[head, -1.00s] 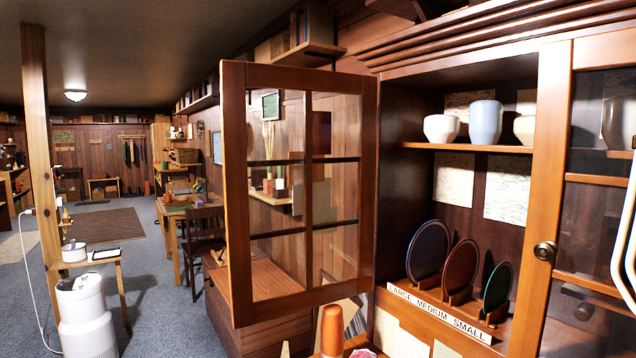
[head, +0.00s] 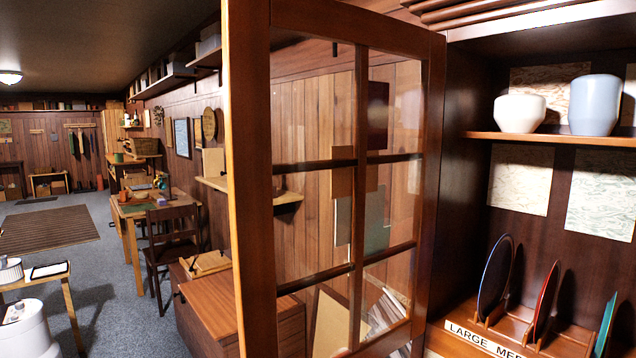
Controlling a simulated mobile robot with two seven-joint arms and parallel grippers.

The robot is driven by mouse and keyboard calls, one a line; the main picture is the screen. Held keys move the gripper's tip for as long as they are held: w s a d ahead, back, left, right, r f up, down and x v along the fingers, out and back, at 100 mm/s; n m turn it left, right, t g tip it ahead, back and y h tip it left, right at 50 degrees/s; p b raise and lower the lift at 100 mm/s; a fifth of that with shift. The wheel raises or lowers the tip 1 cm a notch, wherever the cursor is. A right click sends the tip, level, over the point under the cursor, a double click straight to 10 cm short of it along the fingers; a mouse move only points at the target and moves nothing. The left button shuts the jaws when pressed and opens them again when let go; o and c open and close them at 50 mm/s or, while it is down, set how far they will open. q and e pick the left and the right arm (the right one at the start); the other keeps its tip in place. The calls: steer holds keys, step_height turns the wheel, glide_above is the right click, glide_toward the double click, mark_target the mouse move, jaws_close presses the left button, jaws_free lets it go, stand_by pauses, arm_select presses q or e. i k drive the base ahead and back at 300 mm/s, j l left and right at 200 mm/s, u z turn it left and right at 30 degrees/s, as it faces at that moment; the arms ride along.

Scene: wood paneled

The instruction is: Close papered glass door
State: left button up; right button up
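The glass door (head: 356,190) of the wooden cabinet stands wide open. It has a reddish-brown frame with dark bars dividing the panes. It is hinged on the cabinet's left side, and its free edge is toward me at the left. Wall panels and flat sheets show through or in its glass; I cannot tell whether any paper is fixed to it. The cabinet's interior (head: 468,185) is exposed to the right of the door. Neither of my grippers is in view.
Inside the cabinet, a white pot (head: 520,113) and a grey-blue pot (head: 595,104) stand on the shelf. Several upright plates, including a blue one (head: 495,278), sit in a labelled rack (head: 480,340). A low wooden chest (head: 200,308) stands left of the door. Carpet (head: 120,310) is open farther left.

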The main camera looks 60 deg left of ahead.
mark_target(246, 25)
steer(key=j, duration=0.6)
steer(key=k+j, duration=0.15)
steer(key=j, duration=1.1)
steer(key=k+j, duration=0.15)
steer(key=j, duration=0.45)
steer(key=k+l, duration=0.2)
steer(key=l, duration=0.15)
